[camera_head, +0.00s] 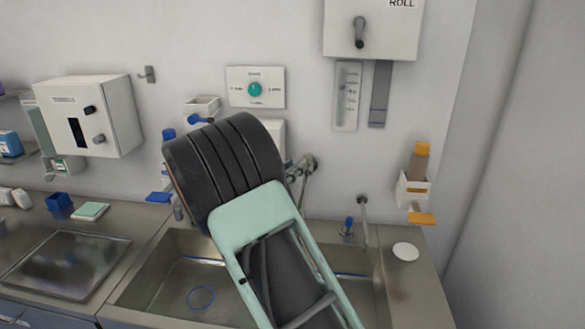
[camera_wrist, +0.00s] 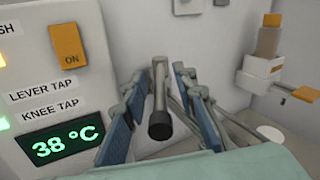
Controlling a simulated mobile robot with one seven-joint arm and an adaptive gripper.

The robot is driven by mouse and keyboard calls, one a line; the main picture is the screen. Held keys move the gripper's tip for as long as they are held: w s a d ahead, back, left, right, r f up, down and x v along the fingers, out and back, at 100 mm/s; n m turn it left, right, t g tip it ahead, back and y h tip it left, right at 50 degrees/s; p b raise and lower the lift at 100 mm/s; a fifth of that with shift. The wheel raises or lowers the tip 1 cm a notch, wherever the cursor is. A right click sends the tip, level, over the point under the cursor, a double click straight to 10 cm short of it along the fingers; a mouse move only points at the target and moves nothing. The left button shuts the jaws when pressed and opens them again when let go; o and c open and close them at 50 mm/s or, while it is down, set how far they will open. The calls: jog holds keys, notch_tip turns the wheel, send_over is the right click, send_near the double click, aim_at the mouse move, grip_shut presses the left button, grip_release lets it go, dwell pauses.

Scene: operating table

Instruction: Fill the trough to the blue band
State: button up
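The steel trough (camera_head: 150,275) is at the bottom of the head view, its middle hidden behind my arm. A thin blue band (camera_head: 205,261) shows along its back wall; I see no clear water surface. In the wrist view my gripper (camera_wrist: 160,108) is open, its blue-padded fingers on either side of a grey lever-like tap part (camera_wrist: 159,122) with a dark round end. There are gaps between it and both fingers. In the head view the gripper is hidden behind my arm. A panel (camera_wrist: 50,85) marked LEVER TAP and KNEE TAP reads 38 °C.
A blue ring (camera_head: 201,297) lies in the trough. A thin spout (camera_head: 363,215) and a blue-topped fitting (camera_head: 348,226) stand at its back right. A white disc (camera_head: 405,251) lies on the right ledge. An orange-capped dispenser (camera_head: 419,165) and a green-knobbed panel (camera_head: 255,89) are on the wall.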

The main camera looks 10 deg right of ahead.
jog(key=shift+c, duration=0.2)
grip_shut()
jog(key=shift+s+d+n+t+y+b, duration=0.4)
jog(key=shift+n+t+y+b, duration=0.3)
jog(key=shift+y+b, duration=0.2)
jog(key=shift+s+d+n+t+y+b, duration=0.25)
jog(key=shift+d+n+t+y+b, duration=0.2)
jog(key=shift+n+t+y+b, duration=0.4)
jog(key=shift+r+g, duration=0.1)
jog(key=shift+g, duration=0.15)
jog(key=shift+o, duration=0.2)
grip_release()
